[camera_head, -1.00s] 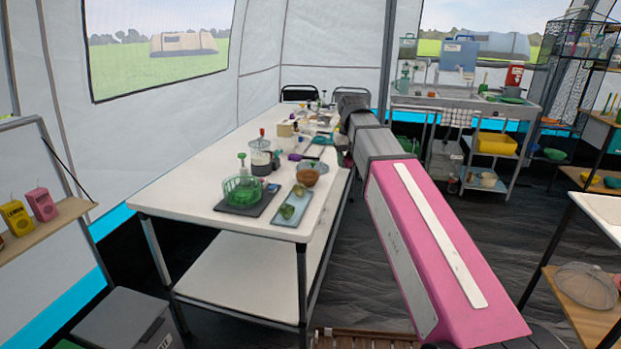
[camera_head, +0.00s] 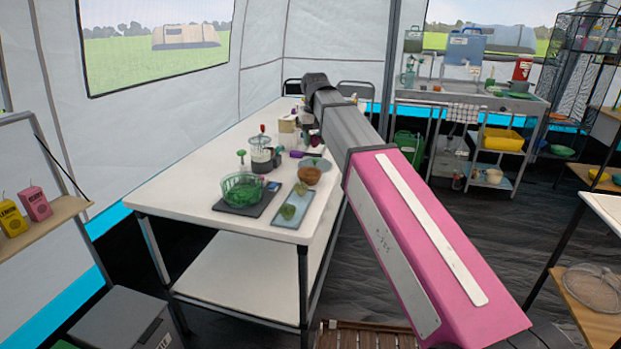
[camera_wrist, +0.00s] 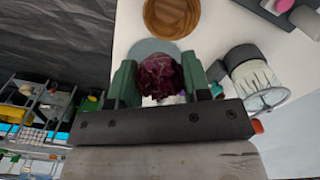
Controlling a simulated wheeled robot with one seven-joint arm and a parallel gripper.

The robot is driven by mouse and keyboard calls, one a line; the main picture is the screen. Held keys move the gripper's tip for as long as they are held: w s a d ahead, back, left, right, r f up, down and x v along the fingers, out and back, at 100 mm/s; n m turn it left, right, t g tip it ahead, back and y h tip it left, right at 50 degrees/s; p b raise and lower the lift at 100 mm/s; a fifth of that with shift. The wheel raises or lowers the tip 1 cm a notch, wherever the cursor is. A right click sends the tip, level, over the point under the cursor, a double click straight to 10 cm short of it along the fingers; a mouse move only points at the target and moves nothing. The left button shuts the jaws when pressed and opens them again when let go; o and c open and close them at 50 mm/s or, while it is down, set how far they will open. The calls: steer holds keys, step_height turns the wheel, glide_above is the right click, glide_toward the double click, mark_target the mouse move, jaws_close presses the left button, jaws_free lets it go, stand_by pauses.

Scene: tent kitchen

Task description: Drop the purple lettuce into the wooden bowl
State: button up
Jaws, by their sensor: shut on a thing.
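My gripper (camera_wrist: 160,66) is shut on the purple lettuce (camera_wrist: 160,80), a dark purple leafy head held between its two green fingers in the wrist view. The wooden bowl (camera_wrist: 172,16) is round and brown and stands apart from the lettuce, at the top of the wrist view. In the head view the bowl (camera_head: 309,175) stands near the right edge of the white table, and my arm reaches over the table behind it. The fingers are hard to make out there.
A grey-blue round plate (camera_wrist: 146,50) lies on the table (camera_head: 190,185) near the bowl. A glass jar-like container (camera_head: 262,155), a green basket (camera_head: 242,188) and a tray (camera_head: 277,222) with green vegetables stand around the bowl. Open floor lies right of the table.

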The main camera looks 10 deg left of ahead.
steer(key=shift+f, duration=2.55)
steer(key=o, duration=0.8)
step_height(320, 180, up, 11)
steer(key=shift+f, duration=0.2)
steer(key=shift+r, duration=0.1)
